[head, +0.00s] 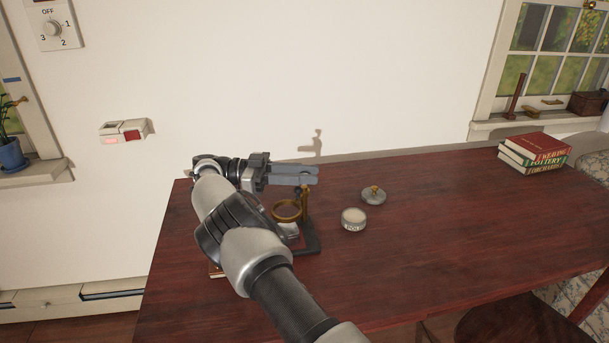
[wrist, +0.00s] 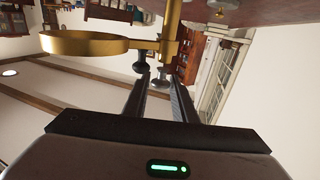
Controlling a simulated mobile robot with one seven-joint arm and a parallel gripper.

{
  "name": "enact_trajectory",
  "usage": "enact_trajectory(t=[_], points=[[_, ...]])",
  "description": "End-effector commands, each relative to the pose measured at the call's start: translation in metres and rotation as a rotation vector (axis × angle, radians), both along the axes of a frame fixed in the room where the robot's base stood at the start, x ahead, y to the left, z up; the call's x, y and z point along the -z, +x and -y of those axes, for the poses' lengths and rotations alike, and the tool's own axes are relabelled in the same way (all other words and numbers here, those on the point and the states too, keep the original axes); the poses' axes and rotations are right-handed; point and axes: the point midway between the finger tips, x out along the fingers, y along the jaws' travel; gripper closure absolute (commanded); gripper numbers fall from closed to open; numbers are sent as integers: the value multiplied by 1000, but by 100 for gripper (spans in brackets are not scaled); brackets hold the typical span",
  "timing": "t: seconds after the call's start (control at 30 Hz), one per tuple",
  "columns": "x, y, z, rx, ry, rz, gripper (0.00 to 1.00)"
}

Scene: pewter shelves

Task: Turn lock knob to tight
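A brass stand shows in the head view, with an upright post (head: 305,203), a ring (head: 287,211) and a dark base (head: 312,243). In the wrist view the post (wrist: 171,32) and ring (wrist: 84,43) appear close and turned. Two small dark knobs show by the post; one knob (wrist: 141,66) lies by the left fingertip, the other knob (wrist: 163,81) appears between the fingertips. I cannot tell which is the lock knob, or whether either is touched. My gripper (head: 317,175) is at the top of the post. Its fingers (wrist: 161,84) are apart with nothing clearly gripped.
A small round pot (head: 353,220) and a grey lid with a brass knob (head: 374,196) stand right of the stand. Stacked books (head: 534,152) lie at the far right. The red-brown table (head: 440,220) is clear between. A wall dial (head: 53,28) is at upper left.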

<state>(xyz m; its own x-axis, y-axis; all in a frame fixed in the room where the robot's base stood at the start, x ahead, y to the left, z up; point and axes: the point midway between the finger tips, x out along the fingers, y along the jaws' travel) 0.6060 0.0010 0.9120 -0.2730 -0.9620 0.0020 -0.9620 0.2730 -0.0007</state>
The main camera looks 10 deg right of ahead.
Motion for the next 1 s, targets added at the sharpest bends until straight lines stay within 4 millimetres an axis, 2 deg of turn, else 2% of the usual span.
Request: enact_trajectory(t=[0.03, 0.07, 0.33, 0.43, 0.57, 0.8, 1.0], points=[[-1, 0, 0, 1, 0, 1, 66], [-1, 0, 0, 0, 0, 1, 61], [0, 0, 0, -1, 2, 1, 60], [-5, 0, 0, -1, 2, 2, 60], [-25, 0, 0, -1, 2, 2, 60], [-73, 0, 0, -1, 1, 3, 60], [-96, 0, 0, 0, 1, 1, 60]])
